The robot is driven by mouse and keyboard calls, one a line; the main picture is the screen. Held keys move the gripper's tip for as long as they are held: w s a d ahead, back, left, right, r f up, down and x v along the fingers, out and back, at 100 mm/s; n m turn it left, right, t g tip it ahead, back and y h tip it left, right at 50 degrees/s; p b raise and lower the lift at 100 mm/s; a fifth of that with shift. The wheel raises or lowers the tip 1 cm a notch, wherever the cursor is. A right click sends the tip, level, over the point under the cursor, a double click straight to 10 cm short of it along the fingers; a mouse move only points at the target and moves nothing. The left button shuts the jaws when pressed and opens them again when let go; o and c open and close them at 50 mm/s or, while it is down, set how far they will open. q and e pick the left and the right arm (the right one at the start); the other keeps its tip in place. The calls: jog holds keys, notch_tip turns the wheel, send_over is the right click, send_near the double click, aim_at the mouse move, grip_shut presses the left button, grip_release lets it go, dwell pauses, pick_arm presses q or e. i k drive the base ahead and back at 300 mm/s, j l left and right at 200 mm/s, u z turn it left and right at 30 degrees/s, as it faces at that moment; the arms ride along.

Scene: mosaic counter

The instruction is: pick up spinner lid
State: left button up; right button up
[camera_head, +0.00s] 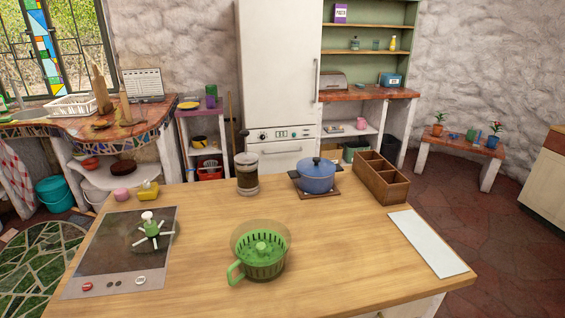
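The spinner lid appears to be the piece with green and white spokes and a white knob (150,231), lying on the dark cooktop at the left of the wooden counter. A faint clear disc seems to surround its spokes. The green salad spinner (259,258) stands at the front middle of the counter, with a slotted basket, a green knob in its centre and a loop handle at its lower left. A see-through rim shows around its top. Neither of my grippers is in view.
On the wooden counter (340,263) stand a glass press (247,178), a blue lidded pot (316,180) on a trivet, a wooden divided box (382,183) and a white board (427,243). A yellow dish (148,191) and pink cup (121,196) sit behind the cooktop (95,262). Bare wood lies right of the spinner.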

aim_at(144, 238)
jog(key=j+z, duration=0.1)
jog(key=j, duration=0.5)
jog(key=k+j+z, duration=0.1)
jog(key=j, duration=0.5)
jog(key=j+z, duration=0.1)
jog(key=j, duration=0.5)
jog(key=k, duration=0.05)
